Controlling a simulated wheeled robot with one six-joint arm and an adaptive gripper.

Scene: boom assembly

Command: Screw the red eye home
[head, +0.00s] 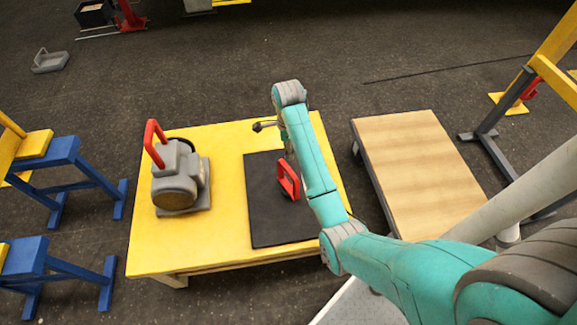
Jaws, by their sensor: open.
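One red loop (153,139) stands upright on top of the grey motor-like block (176,187) at the left of the yellow table. A second red loop (288,178) stands tilted on the black mat (270,226) at the table's right, partly behind my teal forearm. I cannot tell from here how deep either loop is seated. My arm reaches over the right side of the table. Its far end hides my gripper. A small dark knobbed part (264,126) shows left of the forearm near the table's far edge; I cannot tell what it belongs to.
The yellow table (222,236) has bare room between the block and the mat. A low wood-topped platform (410,157) stands to its right and is empty. Blue trestles (67,162) stand at the left, and a yellow-grey frame (497,120) at the right. Dark floor lies between them.

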